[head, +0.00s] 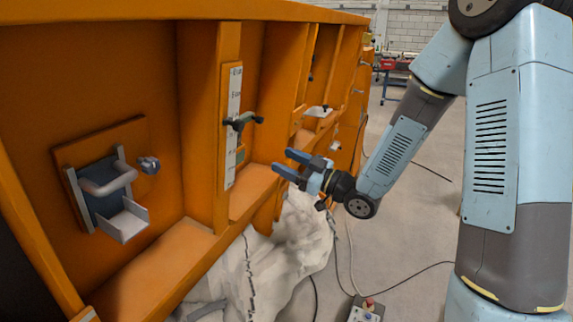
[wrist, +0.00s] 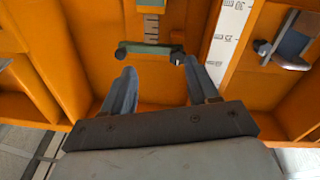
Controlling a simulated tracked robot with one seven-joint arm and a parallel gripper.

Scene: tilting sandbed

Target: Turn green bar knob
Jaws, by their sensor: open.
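The dark green bar knob (head: 243,120) sits on a narrow upright panel with a white scale, on the orange wall. Its bar lies roughly level, with dark ends. In the wrist view the bar (wrist: 148,48) runs across the picture just beyond my fingertips. My gripper (head: 284,161) is open and empty, with two blue-grey fingers pointing at the wall, below and right of the knob in the head view. In the wrist view my gripper (wrist: 158,66) has a finger toward each end of the bar. The fingers appear apart from it; the exact gap is unclear.
A blue-grey bracket with a handle and tray (head: 107,190) is fixed in the left bay. A small round knob (head: 149,165) is beside it. An orange ledge (head: 160,260) juts out below. White sheeting (head: 275,265) and cables lie beneath. The floor at right is mostly open.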

